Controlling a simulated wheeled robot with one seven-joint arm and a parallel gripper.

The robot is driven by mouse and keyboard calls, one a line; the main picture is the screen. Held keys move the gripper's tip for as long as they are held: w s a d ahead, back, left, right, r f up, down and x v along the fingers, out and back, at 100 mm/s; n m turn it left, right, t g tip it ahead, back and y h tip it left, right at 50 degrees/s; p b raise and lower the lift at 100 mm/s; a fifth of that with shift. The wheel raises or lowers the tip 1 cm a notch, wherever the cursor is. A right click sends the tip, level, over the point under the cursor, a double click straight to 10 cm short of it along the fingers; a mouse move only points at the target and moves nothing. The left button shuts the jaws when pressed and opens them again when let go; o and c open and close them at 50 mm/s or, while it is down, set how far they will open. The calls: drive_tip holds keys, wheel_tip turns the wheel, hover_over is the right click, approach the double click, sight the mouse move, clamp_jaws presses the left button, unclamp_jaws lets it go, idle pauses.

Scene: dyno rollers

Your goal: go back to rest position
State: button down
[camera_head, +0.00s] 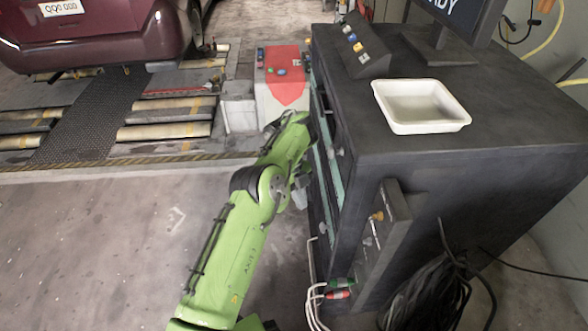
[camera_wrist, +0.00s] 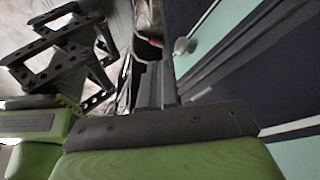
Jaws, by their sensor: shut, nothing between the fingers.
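My green arm (camera_head: 240,230) reaches forward from the bottom of the head view, bends, and lies close along the drawer front of the dark cabinet (camera_head: 450,165). I cannot make out the fingers in the head view. In the wrist view, a dark plate with screws crosses my green hand at the bottom. My gripper (camera_wrist: 158,85) extends up from this plate, shut and empty. The cabinet's drawer fronts (camera_wrist: 225,30) with a round knob (camera_wrist: 184,46) are close on the right of it. I cannot tell whether anything touches.
A white tray (camera_head: 397,128) and a button box (camera_head: 352,48) sit on the cabinet. A red and grey box (camera_head: 283,75) stands behind my arm. A coiled black cable (camera_head: 425,298) and white leads (camera_head: 315,300) are low at right. Floor (camera_head: 90,235) at left is clear.

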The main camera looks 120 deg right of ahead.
drive_tip(key=p+v, duration=0.2)
drive_tip(key=v, duration=0.1)
drive_tip(key=shift+r, duration=0.35)
drive_tip(key=shift+d, duration=0.15)
